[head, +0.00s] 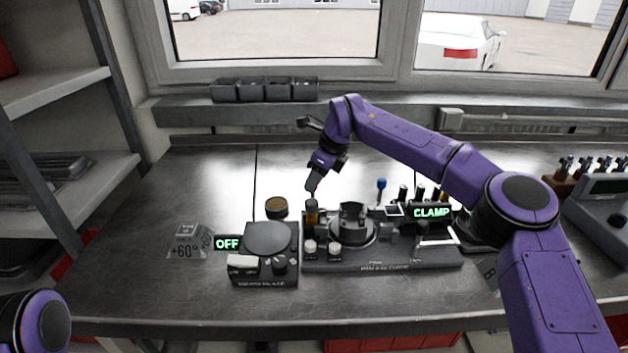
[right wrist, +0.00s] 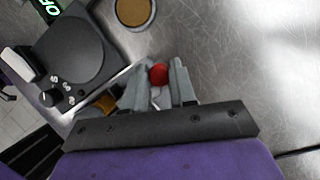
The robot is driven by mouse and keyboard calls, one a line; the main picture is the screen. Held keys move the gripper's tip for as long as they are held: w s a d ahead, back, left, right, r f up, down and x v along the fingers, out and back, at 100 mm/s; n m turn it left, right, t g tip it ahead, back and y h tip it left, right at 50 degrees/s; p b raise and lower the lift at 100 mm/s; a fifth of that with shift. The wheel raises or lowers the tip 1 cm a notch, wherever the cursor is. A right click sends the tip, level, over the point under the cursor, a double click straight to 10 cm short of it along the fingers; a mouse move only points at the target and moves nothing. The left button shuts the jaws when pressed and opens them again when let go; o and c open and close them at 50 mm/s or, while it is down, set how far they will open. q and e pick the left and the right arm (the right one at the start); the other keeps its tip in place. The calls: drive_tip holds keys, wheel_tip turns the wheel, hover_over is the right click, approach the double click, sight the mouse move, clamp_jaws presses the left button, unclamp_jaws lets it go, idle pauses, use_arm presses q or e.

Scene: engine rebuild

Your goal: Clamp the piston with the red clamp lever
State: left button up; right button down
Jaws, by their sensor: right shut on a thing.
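My right gripper (head: 312,186) reaches down over the left end of the dark pin fixture (head: 410,256). In the right wrist view its fingers (right wrist: 160,88) are closed around the red knob of the clamp lever (right wrist: 158,74). In the head view the fingers mostly hide this knob. A dark, cup-like round part (head: 352,222) stands upright in the fixture, right of the gripper; I cannot tell whether it is the piston or its holder. A lit sign reading CLAMP (head: 431,212) shows at the fixture's right. My left gripper is out of view.
A hotplate (head: 268,238) with a lit OFF sign (head: 228,243) stands left of the fixture. A round tan-topped tin (head: 276,207) sits behind it. Several tools stand behind the fixture, under my right arm. The bench left of the hotplate is mostly clear.

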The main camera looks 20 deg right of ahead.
drive_tip(key=shift+s+d+r+m+t+h+b, duration=0.1)
drive_tip(key=shift+s+d+m+t+h+b, duration=0.15)
drive_tip(key=shift+d+m+h+b, duration=1.55)
drive_tip(key=shift+s+a+f+m+t+b, duration=0.15)
drive_tip(key=shift+s+a+m+b, duration=0.4)
drive_tip(key=shift+m, duration=2.8)
drive_tip(key=shift+s+d+r+m+t+h+b, duration=0.15)
drive_tip(key=shift+d+m+h+b, duration=1.05)
drive_tip(key=shift+m, duration=1.35)
drive_tip(key=shift+w+a+b, duration=0.1)
drive_tip(key=shift+a+b, duration=0.15)
drive_tip(key=shift+b, duration=0.05)
drive_tip(key=c, duration=0.9)
unclamp_jaws()
drive_tip(key=v, duration=1)
drive_tip(key=shift+d+r, duration=0.1)
drive_tip(key=shift+r, duration=0.15)
